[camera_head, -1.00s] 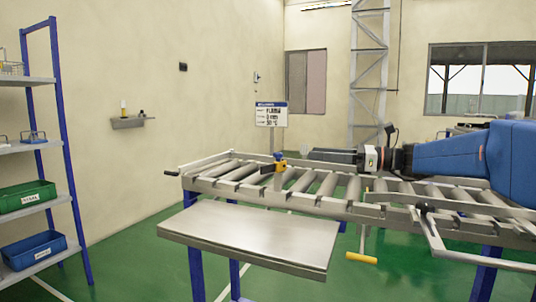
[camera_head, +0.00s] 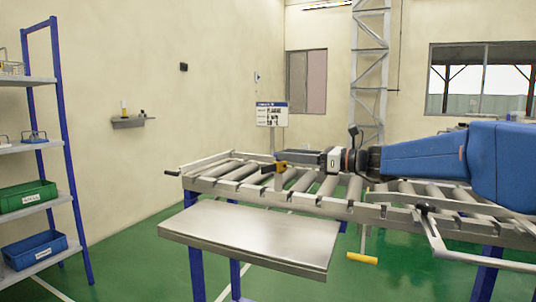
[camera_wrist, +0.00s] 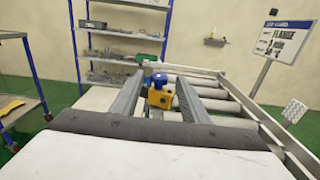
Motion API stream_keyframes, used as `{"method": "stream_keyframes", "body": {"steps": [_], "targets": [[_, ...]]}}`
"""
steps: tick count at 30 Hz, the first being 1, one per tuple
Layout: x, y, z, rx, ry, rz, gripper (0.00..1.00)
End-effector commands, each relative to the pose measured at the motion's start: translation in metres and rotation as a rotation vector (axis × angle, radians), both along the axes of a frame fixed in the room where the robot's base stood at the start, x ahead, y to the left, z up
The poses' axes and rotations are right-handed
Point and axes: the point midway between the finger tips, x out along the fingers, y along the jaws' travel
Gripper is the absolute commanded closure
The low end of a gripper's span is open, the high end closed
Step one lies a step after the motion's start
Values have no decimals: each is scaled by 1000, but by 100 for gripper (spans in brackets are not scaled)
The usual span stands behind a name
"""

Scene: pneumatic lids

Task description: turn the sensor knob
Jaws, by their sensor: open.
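The sensor is a small yellow body (camera_head: 276,168) on the side of the roller conveyor (camera_head: 330,208), near its left end. In the wrist view, its yellow body (camera_wrist: 160,98) shows with a blue knob (camera_wrist: 158,78) on it. My gripper (camera_head: 286,157) reaches in from the right at about the height of the knob, and its fingers hide most of the blue part in the head view. In the wrist view, my gripper (camera_wrist: 163,77) is open, with one dark finger on each side of the sensor. I cannot tell whether a finger touches the knob.
A sign on a post (camera_head: 271,115) stands behind the conveyor. A bare metal table (camera_head: 250,235) stands in front. A blue-framed shelf (camera_head: 70,150) with a green bin (camera_head: 28,198) and a blue bin (camera_head: 35,250) is at far left. A yellow-handled bar (camera_head: 362,258) hangs below the conveyor.

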Motion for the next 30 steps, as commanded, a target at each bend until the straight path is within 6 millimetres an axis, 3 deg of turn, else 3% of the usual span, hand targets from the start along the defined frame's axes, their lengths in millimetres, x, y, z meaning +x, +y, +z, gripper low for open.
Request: {"method": "stream_keyframes", "body": {"steps": [12, 18, 27, 30], "targets": [[26, 59, 0, 0, 0, 2, 59], [31, 70, 0, 0, -1, 1, 59], [32, 71, 0, 0, -1, 0, 59], [32, 71, 0, 0, -1, 0, 80]]}}
